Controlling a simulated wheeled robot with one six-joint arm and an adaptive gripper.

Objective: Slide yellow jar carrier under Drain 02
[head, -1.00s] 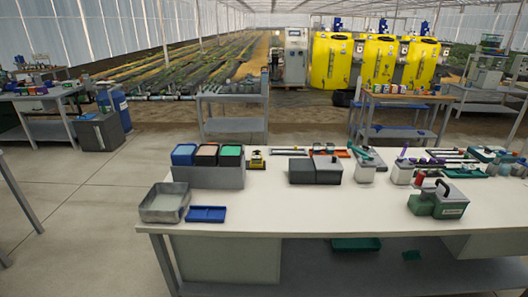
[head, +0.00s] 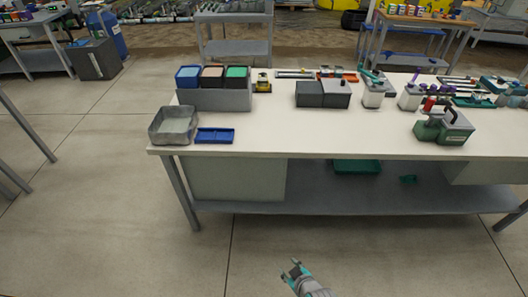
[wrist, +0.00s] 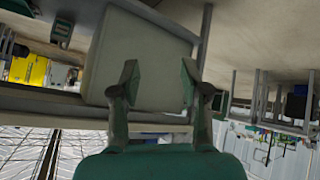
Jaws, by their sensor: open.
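A small yellow item with a dark middle (head: 262,83), which looks like the yellow jar carrier, stands toward the back of the white bench (head: 270,142), just right of the grey three-bin box. I cannot pick out a Drain 02 label. My gripper (head: 294,268) is low in front of the bench, above the floor and well apart from the yellow item. In the wrist view my gripper (wrist: 159,80) has its two fingers apart with nothing between them. That view looks tilted or upside down toward the bench's underside, and no yellow carrier shows there.
The grey box with blue, tan and green bins (head: 213,98), a grey tray (head: 173,125) and a blue tray (head: 215,135) occupy the bench's left. A dark grey box (head: 322,94) and a green-grey case (head: 444,126) stand farther right. The bench's front middle is clear.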

